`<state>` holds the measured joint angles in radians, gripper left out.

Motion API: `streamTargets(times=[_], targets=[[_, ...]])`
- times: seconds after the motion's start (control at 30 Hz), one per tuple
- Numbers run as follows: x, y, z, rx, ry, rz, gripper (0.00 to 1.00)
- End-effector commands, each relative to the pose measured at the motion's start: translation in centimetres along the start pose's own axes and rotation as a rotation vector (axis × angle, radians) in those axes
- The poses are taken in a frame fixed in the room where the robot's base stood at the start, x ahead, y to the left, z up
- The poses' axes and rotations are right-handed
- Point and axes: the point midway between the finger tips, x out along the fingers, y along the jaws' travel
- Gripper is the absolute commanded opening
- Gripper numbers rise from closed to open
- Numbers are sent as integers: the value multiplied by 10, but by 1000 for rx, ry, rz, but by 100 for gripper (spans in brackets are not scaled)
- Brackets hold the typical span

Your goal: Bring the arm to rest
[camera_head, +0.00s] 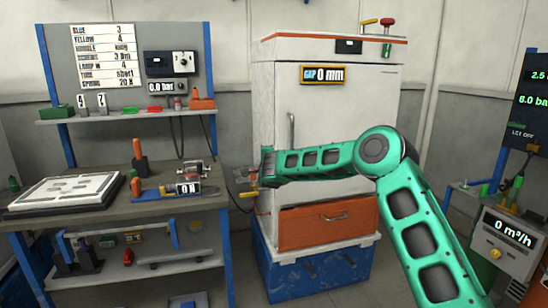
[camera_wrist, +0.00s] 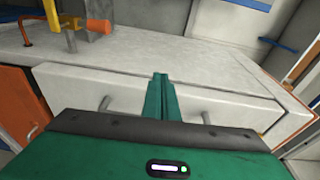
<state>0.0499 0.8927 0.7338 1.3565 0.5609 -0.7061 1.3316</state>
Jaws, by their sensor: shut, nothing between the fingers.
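My green arm (camera_head: 322,157) comes up from the lower right of the head view, bends at a round joint, and reaches left across the front of the white cabinet (camera_head: 335,110). Its far end is beside the cabinet's left edge, where the fingers cannot be made out clearly. In the wrist view my gripper (camera_wrist: 161,80) has its two green fingers together, with nothing between them. Behind the fingers is a pale front panel (camera_wrist: 100,85) with two grey handles. I cannot tell whether the fingertips touch it.
A workbench (camera_head: 130,215) with a white tray (camera_head: 62,192) and a small device (camera_head: 190,180) stands at left. An orange drawer (camera_head: 328,222) and a blue base (camera_head: 320,272) are under the cabinet. A meter box (camera_head: 505,245) is at right.

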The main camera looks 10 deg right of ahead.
Motion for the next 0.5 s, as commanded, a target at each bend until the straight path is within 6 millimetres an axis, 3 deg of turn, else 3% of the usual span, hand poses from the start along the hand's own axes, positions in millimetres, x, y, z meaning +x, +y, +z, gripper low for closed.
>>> streamTargets(times=[0.13, 0.27, 0.37, 0.5], targets=[[-5, -1, 9, -5, -1, 2, 0], [-14, -6, 5, -66, -14, 30, 0], [-28, -9, -8, -174, -35, 85, 0], [-59, -9, -42, -372, -62, 202, 0]])
